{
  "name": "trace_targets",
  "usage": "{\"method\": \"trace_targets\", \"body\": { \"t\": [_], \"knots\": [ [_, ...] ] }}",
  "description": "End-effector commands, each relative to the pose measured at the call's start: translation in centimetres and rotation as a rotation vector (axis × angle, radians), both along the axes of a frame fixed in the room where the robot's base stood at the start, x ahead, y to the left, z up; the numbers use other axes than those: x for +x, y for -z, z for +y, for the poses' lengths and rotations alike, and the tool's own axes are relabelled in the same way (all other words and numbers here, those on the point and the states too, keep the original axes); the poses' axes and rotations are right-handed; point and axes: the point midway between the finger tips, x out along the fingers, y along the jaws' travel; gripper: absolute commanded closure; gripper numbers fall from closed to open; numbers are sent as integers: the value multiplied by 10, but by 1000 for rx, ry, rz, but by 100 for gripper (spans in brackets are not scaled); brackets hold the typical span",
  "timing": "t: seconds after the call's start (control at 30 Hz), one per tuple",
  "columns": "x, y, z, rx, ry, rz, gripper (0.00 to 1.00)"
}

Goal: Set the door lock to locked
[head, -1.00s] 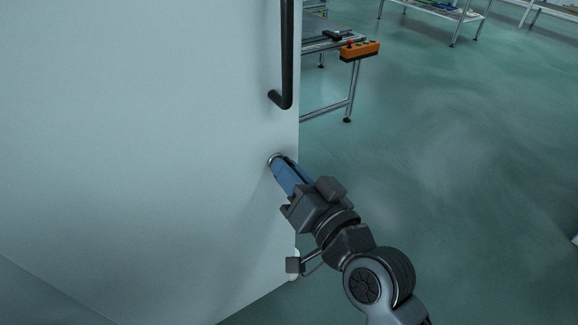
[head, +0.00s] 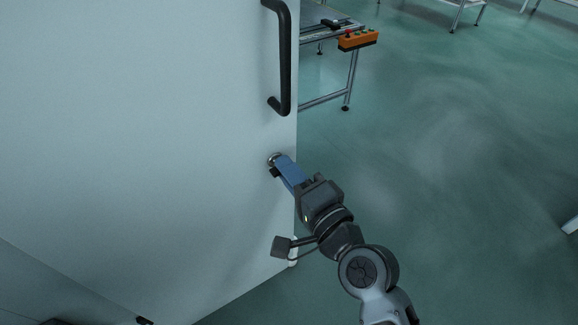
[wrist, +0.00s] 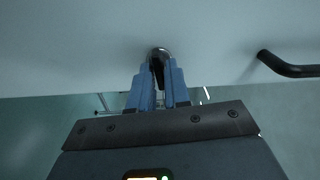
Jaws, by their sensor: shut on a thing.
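The door lock (head: 272,158) is a small round metal fitting on the pale door (head: 130,130), below the black handle and near the door's right edge. It also shows in the wrist view (wrist: 159,52), with a dark piece standing out from it between the blue fingers. My gripper (head: 279,167) is at the lock, its blue fingers shut on that dark piece. The wrist view shows the gripper (wrist: 160,72) from behind, pointing at the door face. The fingers hide part of the lock, and I cannot tell which setting it is at.
The black door handle (head: 285,60) stands out above the lock, and also shows at the right of the wrist view (wrist: 285,68). A metal-framed table (head: 347,85) with an orange button box (head: 358,39) stands beyond the door edge. The green floor at right is clear.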

Motion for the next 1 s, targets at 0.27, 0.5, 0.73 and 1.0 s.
{"method": "trace_targets", "body": {
  "t": [0.27,0.5,0.73,1.0],
  "knots": [
    [0,1,-1,83,1,59,100],
    [0,2,-1,104,1,74,100],
    [0,2,-1,105,1,75,100],
    [0,2,-1,105,1,73,67]
  ]
}}
